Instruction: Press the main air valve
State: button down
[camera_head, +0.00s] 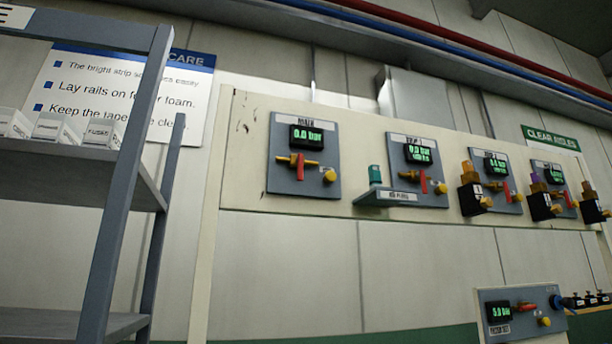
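The leftmost grey valve panel (283,184) is on the upper cream board. Its small top label looks like "MAIN" but is blurred. Its green display (307,135) reads 0.0 bar. Its red lever (301,168) stands upright across a brass valve body (287,159), with a yellow round knob (329,176) to the right. A lower-right panel (520,312) has a display reading 5.0 bar and a red lever (527,305) lying roughly along its pipe. My gripper is not in view.
Several similar valve panels continue right along the board, starting with one (416,172). A small ledge (384,198) with a teal piece (375,174) juts out between the first two panels. A grey shelf rack (128,190) with white boxes stands at left.

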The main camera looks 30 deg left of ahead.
aim_at(300, 159)
jog(key=z, duration=0.65)
jog(key=i, duration=1.05)
jog(key=u, duration=2.2)
